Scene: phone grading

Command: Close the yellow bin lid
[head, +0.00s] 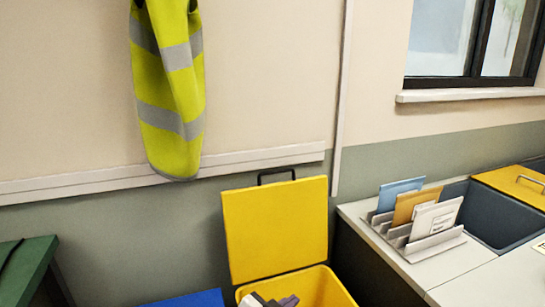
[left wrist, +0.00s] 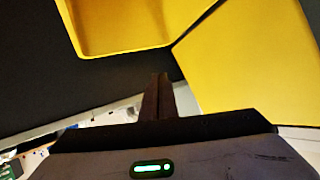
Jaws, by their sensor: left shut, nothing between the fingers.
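The yellow bin (head: 325,285) stands at the bottom middle of the head view. Its yellow lid (head: 275,228) is open, standing nearly upright behind the opening, with a dark handle (head: 277,174) on its top edge. My left gripper (head: 272,300) shows partly at the bottom edge, in front of the bin's opening and below the lid. In the left wrist view its fingers (left wrist: 158,95) are together and empty. Yellow panels of the bin and lid fill that view's top left and right (left wrist: 255,65); no contact with the fingers shows. My right gripper is out of view.
Right of the bin is a counter (head: 470,285) with a rack of upright envelopes (head: 410,213) and a dark tub (head: 495,215). A blue surface (head: 190,299) and a green one (head: 22,265) lie to the left. A hi-vis vest (head: 170,90) hangs on the wall above.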

